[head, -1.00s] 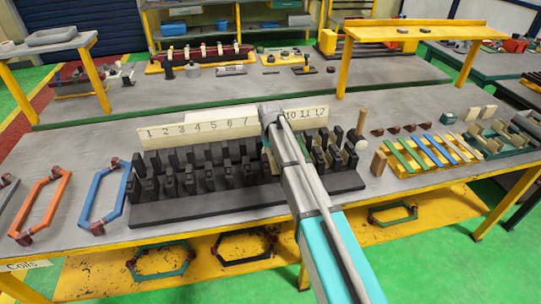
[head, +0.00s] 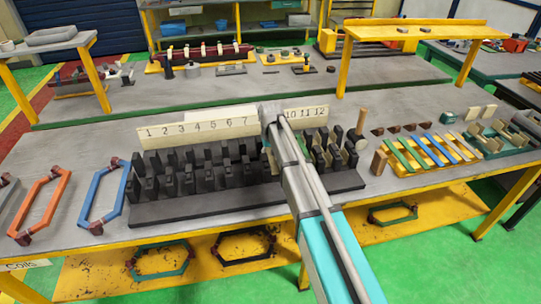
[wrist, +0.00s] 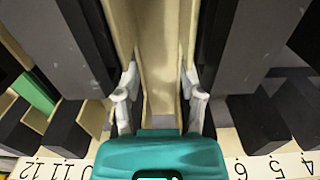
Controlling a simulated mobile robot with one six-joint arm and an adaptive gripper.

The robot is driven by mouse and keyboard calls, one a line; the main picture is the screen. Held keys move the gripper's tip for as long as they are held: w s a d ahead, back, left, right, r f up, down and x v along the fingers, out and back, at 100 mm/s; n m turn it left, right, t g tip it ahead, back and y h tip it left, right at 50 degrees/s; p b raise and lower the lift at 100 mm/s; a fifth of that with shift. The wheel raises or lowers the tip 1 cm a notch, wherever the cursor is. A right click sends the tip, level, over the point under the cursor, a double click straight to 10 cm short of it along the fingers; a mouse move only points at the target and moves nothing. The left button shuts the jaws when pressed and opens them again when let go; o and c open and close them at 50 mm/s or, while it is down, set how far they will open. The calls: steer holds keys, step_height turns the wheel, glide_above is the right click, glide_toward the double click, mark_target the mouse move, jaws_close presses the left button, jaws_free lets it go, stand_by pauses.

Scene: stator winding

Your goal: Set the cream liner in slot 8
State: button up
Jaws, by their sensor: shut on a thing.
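The cream liner (wrist: 158,60) is a long folded channel, held upright between the two fingertips of my gripper (wrist: 160,98) in the wrist view. It lies between dark stator teeth, with 10 and 11 printed on one side and 6 and 5 on the other. Labels 8 and 9 are hidden by my gripper and arm. The black stator block (head: 205,208) with its rows of teeth stands on the bench in the head view. There my arm hides the liner and most of the gripper. How deep the liner sits cannot be told.
A cream number board (head: 200,131) stands behind the teeth. Colored strips lie on a yellow rack (head: 440,152) at right. A wooden block (head: 379,162) stands just right of the stator. Orange (head: 42,204) and blue (head: 104,192) coils lie at left.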

steer(key=shift+f+b, duration=0.3)
stand_by(0.4)
steer(key=o, duration=0.9)
steer(key=shift+r+p, duration=0.85)
steer(key=shift+p, duration=0.05)
stand_by(0.7)
step_height(320, 180, up, 8)
steer(key=p, duration=0.7)
steer(key=shift+f, duration=0.25)
steer(key=shift+f, duration=0.25)
step_height(320, 180, down, 9)
steer(key=b, duration=0.8)
steer(key=shift+r+b, duration=0.15)
steer(key=shift+b, duration=0.25)
